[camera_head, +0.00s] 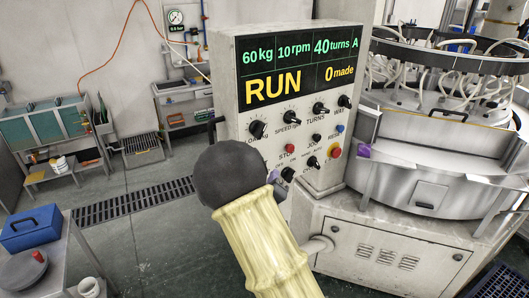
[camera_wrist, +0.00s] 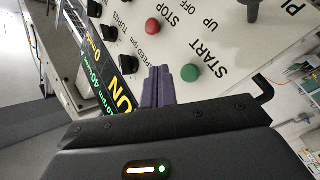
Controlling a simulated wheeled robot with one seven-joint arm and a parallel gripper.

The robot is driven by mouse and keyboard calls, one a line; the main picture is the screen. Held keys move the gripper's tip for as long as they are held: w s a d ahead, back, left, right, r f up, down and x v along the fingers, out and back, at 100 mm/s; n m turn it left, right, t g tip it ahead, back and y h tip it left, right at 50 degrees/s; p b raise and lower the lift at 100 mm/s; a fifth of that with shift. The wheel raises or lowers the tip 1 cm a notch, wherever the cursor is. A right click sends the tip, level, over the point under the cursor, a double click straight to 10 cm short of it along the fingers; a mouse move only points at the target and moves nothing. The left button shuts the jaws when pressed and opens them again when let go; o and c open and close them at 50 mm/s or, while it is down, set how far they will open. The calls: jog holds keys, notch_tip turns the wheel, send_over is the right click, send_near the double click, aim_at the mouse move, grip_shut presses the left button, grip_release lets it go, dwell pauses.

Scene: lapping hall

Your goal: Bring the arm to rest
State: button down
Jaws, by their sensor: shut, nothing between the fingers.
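My gripper (camera_wrist: 160,72) shows in the wrist view with its purple fingers shut together and nothing between them. The fingertips are right beside the green START button (camera_wrist: 190,73) on the control panel; I cannot tell whether they touch the panel. A red STOP button (camera_wrist: 152,26) is a little farther off. In the head view my pale yellow arm covers the lower middle, in front of the control box (camera_head: 228,70). Only a small purple part of my gripper (camera_head: 273,176) shows past the dark joint. The START button is hidden there. The display (camera_head: 300,68) reads RUN, 40 turns, 0 made.
The big round lapping machine (camera_head: 430,180) stands right of the box. A grey table (camera_head: 75,255) with a blue case (camera_head: 31,228) is at the lower left. A sink (camera_head: 185,95) and a bench (camera_head: 45,130) line the back wall.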

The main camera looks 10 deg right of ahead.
jog(key=s+f+m+g+y+b, duration=0.2)
jog(key=s+f+m+g+y, duration=0.25)
jog(key=s+f+g, duration=0.25)
jog(key=s+f+g+y+b, duration=0.1)
jog(key=s+g, duration=0.6)
jog(key=s, duration=1.3)
jog(key=shift+s+d+f+m+g+y+b, duration=0.2)
jog(key=shift+f+m+g+y+b, duration=0.25)
jog(key=shift+y, duration=0.3)
dwell(4.5)
